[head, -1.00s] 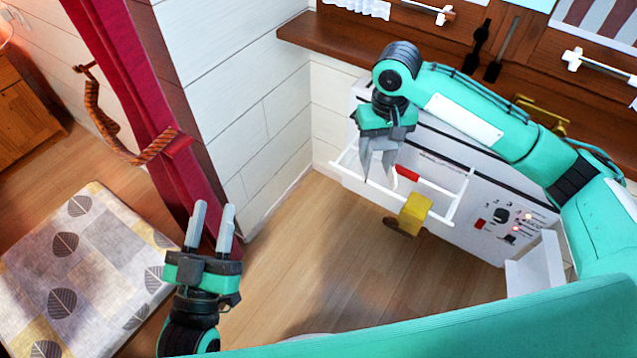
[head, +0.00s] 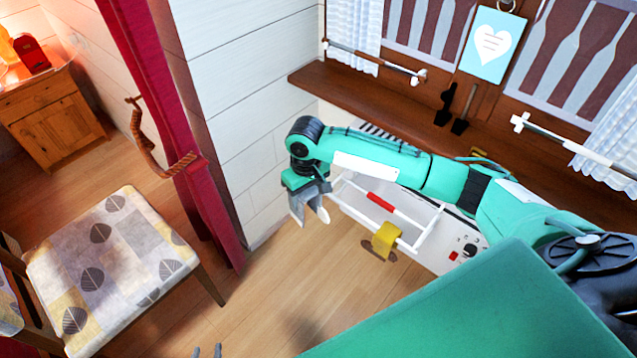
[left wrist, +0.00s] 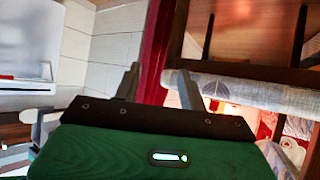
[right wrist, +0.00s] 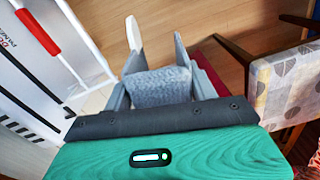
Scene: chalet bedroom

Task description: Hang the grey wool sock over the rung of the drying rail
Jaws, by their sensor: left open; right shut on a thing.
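The grey wool sock (right wrist: 160,88) is pinched between the fingers of my right gripper (right wrist: 155,75) in the right wrist view. A pale tip shows beyond it; I cannot tell what it belongs to. In the head view my right gripper (head: 309,212) points down just left of the drying rail's left end. The drying rail (head: 428,232) is a white frame on a white unit, with a red section on the inner bar and a yellow cloth (head: 386,238) over the outer rung. My left gripper (left wrist: 158,88) is open and empty; only its fingertips (head: 207,350) show in the head view.
A wooden sill (head: 400,105) runs above the white unit (head: 440,262). A red curtain (head: 205,190) hangs by the white wall. A chair with a leaf-patterned seat (head: 110,260) stands at the left. The wooden floor between chair and rail is clear.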

